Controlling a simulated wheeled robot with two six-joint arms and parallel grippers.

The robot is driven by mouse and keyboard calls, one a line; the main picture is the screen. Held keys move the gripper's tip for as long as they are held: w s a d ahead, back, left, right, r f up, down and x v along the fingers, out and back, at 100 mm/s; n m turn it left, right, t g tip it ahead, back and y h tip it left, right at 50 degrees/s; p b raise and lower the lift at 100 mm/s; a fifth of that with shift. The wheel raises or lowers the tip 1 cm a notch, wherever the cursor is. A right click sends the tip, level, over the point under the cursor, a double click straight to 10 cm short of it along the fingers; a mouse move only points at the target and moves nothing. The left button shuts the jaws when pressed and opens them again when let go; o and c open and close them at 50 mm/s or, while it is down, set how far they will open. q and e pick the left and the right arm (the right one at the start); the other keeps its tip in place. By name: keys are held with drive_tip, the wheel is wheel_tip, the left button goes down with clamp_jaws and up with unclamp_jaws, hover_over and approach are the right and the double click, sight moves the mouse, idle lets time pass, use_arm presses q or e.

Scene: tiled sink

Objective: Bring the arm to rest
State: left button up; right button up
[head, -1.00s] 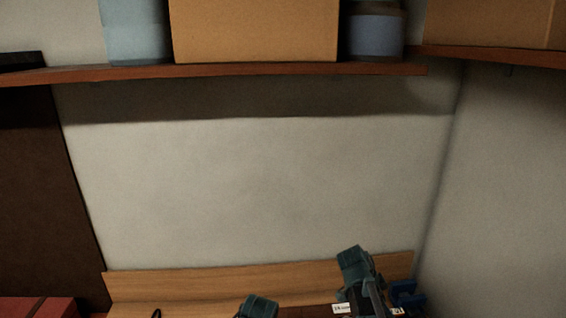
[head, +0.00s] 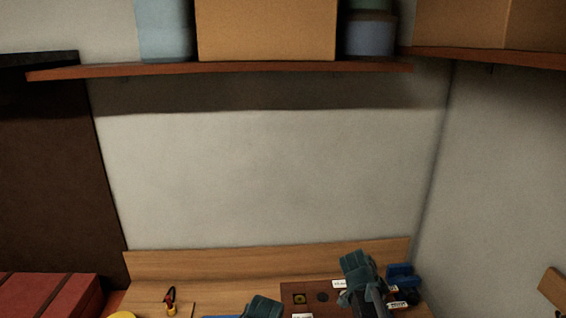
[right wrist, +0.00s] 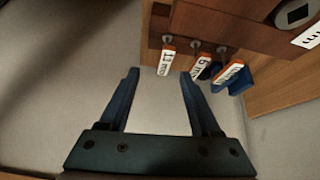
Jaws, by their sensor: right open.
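My right gripper (right wrist: 160,74) is open in the right wrist view, its two dark blue fingers apart with nothing held between them. Its tips are near hanging labelled tags, and I cannot tell whether they touch. In the head view a teal part of my right arm (head: 357,268) shows at the lower right, beside a brown board (head: 297,290); the jaws cannot be made out there. Another teal part of mine (head: 264,306) is cut off at the bottom middle. My left gripper's jaws do not show.
An orange-edged tag (right wrist: 166,62) hangs with others from the board. Blue items (head: 402,272) sit right of my right arm. A red box (head: 50,294) lies at lower left. A shelf (head: 230,70) holds a cardboard box (head: 266,30); the wall below it is clear.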

drive_tip(key=s+a+f+n+g+y, duration=0.1)
drive_tip(key=s+a+f+n+y, duration=0.15)
drive_tip(key=s+a+n, duration=0.7)
drive_tip(key=s+a+f+n+y, duration=0.1)
drive_tip(key=s+a+n+y, duration=0.2)
drive_tip(key=s+a+n, duration=0.7)
drive_tip(key=w+a+f+b, duration=0.3)
drive_tip(key=w+f+b, duration=0.1)
drive_tip(key=f+b, duration=0.1)
drive_tip(key=shift+a+b, duration=0.3)
drive_tip(key=shift+a, duration=0.05)
